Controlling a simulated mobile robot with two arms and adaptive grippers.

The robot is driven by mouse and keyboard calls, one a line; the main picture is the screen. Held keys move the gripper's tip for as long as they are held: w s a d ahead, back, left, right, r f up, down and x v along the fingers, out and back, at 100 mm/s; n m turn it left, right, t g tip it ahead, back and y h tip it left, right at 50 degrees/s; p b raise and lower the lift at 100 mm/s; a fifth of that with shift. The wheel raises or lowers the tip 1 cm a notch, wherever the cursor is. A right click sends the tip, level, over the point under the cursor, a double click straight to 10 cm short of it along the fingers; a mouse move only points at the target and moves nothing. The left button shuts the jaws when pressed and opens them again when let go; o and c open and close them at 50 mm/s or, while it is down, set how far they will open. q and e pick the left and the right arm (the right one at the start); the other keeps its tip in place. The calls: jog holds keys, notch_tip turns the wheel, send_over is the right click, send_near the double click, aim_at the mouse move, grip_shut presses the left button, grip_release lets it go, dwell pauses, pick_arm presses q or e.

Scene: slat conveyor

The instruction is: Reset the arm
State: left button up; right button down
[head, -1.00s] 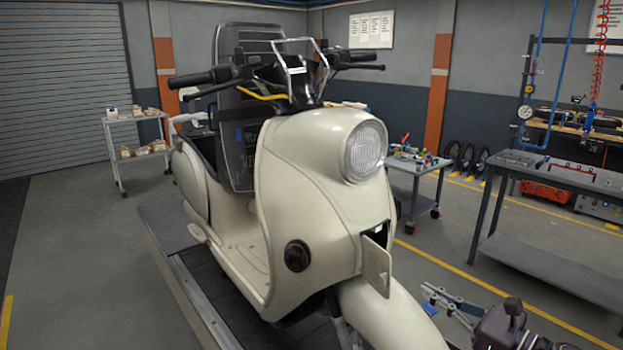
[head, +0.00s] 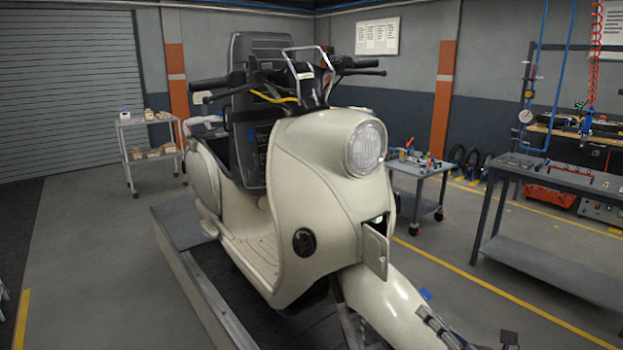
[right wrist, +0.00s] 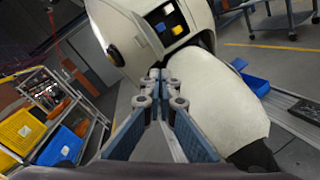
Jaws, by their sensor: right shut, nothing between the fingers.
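My right gripper (head: 430,320) is at the lower right of the head view, in front of the scooter's front fender. In the right wrist view its fingers (right wrist: 160,82) are together with nothing between them. The cream scooter (head: 325,180) stands upright on a conveyor (head: 188,285). A small flap (head: 376,250) on its front hangs open. In the right wrist view the opening (right wrist: 165,22) shows yellow and blue parts inside. My left gripper is not in view.
A steel workbench (head: 560,265) stands on the right, with a tool cart (head: 425,170) behind the scooter. A shelf cart (head: 150,155) is at the back left. A rack with yellow and blue bins (right wrist: 22,130) shows in the right wrist view.

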jog(key=s+a+f+m+g+h, duration=0.1)
jog(key=s+f+m+g+h, duration=0.5)
jog(key=s+f+m, duration=1.2)
jog(key=s+a+f+m+g+h, duration=0.1)
jog(key=s+a+m+g, duration=0.15)
jog(key=s+m, duration=0.55)
jog(key=s+a+f+m+g, duration=0.1)
jog(key=s+m+g, duration=0.4)
jog(key=s, duration=0.5)
jog(key=s+f+x, duration=0.1)
jog(key=s+x, duration=0.2)
jog(key=x, duration=0.9)
jog(key=s+x, duration=0.3)
jog(key=x, duration=1)
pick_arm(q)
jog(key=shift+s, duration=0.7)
pick_arm(e)
jog(key=s+d+f+g, duration=0.1)
jog(key=s+d+f, duration=0.2)
jog(key=s+f, duration=1.4)
jog(key=shift+s+d+f+g, duration=0.2)
jog(key=shift+s+f+g, duration=0.15)
jog(key=shift+s, duration=0.05)
